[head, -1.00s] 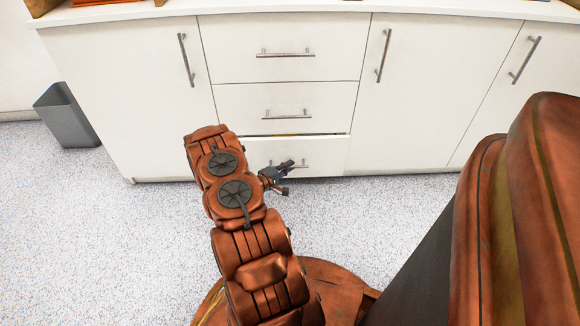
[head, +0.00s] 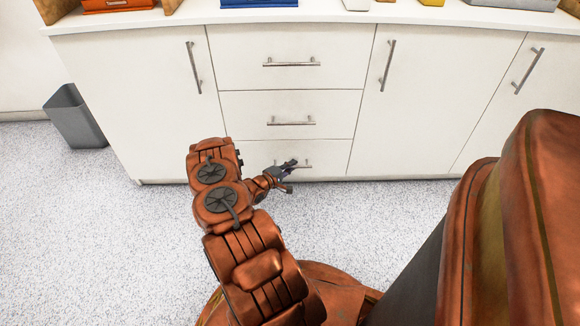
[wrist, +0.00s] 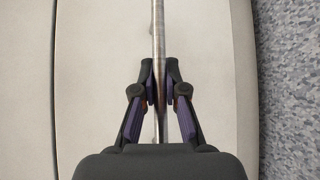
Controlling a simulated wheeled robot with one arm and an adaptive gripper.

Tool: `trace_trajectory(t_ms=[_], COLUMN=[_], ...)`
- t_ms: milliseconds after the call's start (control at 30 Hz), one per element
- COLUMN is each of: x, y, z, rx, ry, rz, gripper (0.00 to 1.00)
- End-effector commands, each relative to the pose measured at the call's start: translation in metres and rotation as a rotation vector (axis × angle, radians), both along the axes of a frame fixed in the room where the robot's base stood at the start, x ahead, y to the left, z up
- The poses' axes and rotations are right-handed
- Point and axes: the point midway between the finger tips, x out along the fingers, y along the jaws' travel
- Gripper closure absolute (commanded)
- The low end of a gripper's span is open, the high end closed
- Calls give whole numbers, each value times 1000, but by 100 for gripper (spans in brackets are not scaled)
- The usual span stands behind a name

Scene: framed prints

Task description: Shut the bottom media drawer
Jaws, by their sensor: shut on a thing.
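The bottom media drawer (head: 325,158) is the lowest of three white drawers in the cabinet's middle column. Its front looks flush with the drawers above, with only a thin seam along its top edge. Its metal bar handle (head: 302,164) is partly covered by my gripper (head: 288,174) in the head view. In the wrist view the handle (wrist: 158,40) runs up the middle of the picture, and my gripper (wrist: 160,85) is shut on it, one finger on each side. The drawer front (wrist: 100,70) fills most of that view. The drawer's inside is hidden.
Two more drawers sit above, with cabinet doors on both sides. A grey bin (head: 73,116) stands on the floor at the left. The white countertop (head: 330,12) holds several items, including a blue one (head: 258,2). The speckled floor in front is clear.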

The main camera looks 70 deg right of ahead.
Motion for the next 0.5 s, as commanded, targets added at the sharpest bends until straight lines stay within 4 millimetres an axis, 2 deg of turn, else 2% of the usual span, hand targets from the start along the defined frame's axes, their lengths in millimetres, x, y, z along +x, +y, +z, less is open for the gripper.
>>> trace_trajectory(t_ms=[33, 267, 500], x=[-14, -8, -4], y=[1, 1, 1], z=[-4, -1, 1], rx=[7, 2, -2], ry=[4, 4, 2], rz=[-25, -16, -11], gripper=[88, 64, 63])
